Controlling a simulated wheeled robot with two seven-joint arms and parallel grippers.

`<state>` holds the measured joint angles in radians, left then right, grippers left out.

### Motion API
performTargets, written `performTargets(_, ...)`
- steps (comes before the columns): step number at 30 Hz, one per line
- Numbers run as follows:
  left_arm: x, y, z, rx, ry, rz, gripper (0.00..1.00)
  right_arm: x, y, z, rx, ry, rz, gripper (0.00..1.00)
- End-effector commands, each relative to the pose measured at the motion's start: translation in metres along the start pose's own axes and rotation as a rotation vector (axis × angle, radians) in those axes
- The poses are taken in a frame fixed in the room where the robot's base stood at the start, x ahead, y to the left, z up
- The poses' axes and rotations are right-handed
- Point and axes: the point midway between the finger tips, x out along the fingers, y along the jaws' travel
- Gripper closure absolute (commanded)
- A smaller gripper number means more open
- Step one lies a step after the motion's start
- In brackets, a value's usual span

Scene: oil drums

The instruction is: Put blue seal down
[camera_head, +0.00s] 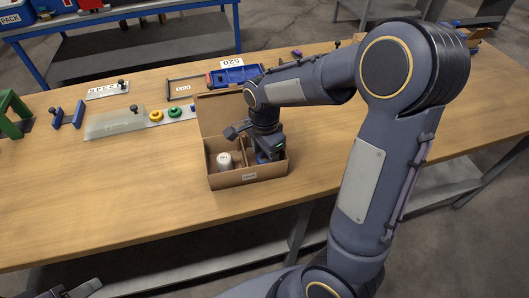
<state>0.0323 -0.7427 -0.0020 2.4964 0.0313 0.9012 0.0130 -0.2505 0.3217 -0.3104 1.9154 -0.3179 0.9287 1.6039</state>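The blue seal (262,158) shows as a small patch of blue in the right part of an open cardboard box (249,177). Most of it is hidden by my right gripper (268,155). This gripper points down into the box at the blue patch. Its fingertips are too small and too covered to tell whether they hold the seal or only touch it. A yellow seal (156,115) and a green seal (174,112) lie on a light plate behind the box to the left. My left gripper cannot be made out clearly; only dark parts of mine show at the bottom left edge.
A white can-like part (224,161) stands in the left part of the box. A blue tray (235,75) lies behind the box. The wooden table's (120,205) front left is clear.

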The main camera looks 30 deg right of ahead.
Motion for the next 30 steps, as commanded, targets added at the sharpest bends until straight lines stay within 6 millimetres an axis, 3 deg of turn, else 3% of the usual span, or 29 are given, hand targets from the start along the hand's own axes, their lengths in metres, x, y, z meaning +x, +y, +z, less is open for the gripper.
performTargets(10,-0.003,0.001,-0.002,0.000,0.000,0.000,0.50,-0.013,-0.001,0.000,0.000,0.000,-0.003,0.42)
performTargets(21,-0.009,0.004,-0.005,0.000,0.000,0.000,0.50,-0.089,-0.001,0.000,-0.001,0.000,-0.006,0.42)
performTargets(30,-0.011,0.005,-0.006,0.000,0.000,0.000,0.50,-0.123,0.002,0.000,-0.012,-0.008,-0.007,0.42)
